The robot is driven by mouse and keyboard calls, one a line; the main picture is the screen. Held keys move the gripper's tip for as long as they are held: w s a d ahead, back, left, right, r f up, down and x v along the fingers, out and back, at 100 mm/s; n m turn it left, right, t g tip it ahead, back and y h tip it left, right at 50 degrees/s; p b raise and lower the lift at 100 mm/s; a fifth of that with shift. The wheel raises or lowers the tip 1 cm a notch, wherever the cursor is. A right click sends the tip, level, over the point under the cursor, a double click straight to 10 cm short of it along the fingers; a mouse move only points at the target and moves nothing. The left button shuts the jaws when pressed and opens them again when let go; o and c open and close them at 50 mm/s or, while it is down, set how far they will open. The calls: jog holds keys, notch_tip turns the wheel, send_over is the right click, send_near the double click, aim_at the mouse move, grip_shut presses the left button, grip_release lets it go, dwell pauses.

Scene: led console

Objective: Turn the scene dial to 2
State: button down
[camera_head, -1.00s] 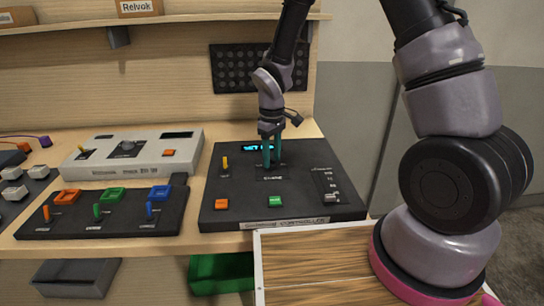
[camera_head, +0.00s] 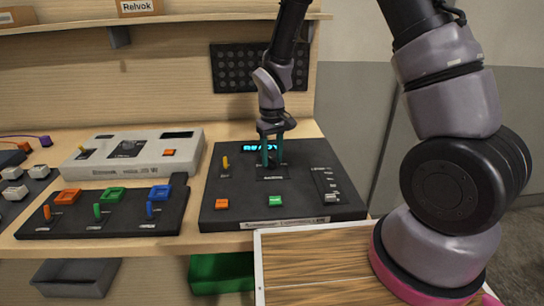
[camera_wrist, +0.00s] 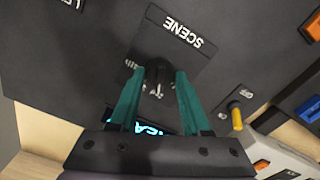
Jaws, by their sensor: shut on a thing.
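The scene dial (camera_wrist: 157,73) is a small black knob on a dark square plate marked SCENE (camera_wrist: 182,32). My gripper (camera_wrist: 160,74) has its two teal fingers on either side of the knob and is shut on it. In the head view my gripper (camera_head: 271,163) points down at the upper middle of the black console (camera_head: 225,187), and its fingers hide most of the dial. The small marks around the dial are partly covered and too small to read. A lit cyan display (camera_head: 259,147) is just behind the fingers, partly hidden.
The same console has a yellow lever (camera_head: 226,162), an orange button (camera_head: 222,204), a green button (camera_head: 276,201) and a slider (camera_head: 330,196). A white console (camera_head: 190,147) and a dark panel of coloured switches (camera_head: 172,215) stand to the left. A perforated black panel (camera_head: 232,68) hangs behind.

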aim_at(272, 159)
jog(key=shift+c, duration=1.9)
grip_release()
jog(key=shift+r, duration=0.1)
notch_tip(272, 159, up, 11)
jog(key=shift+f, duration=0.2)
jog(key=s+d+r+m+t+y, duration=0.1)
jog(key=s+d+r+m+t, duration=0.1)
jog(key=d+r, duration=0.45)
jog(key=s+d+r+m+t+y, duration=0.1)
jog(key=s+d+r+m, duration=0.2)
jog(key=r, duration=0.6)
jog(key=s+d+r+m+t, duration=0.4)
jog(key=s+d+r, duration=0.4)
jog(key=s+d, duration=0.1)
jog(key=shift+s, duration=0.85)
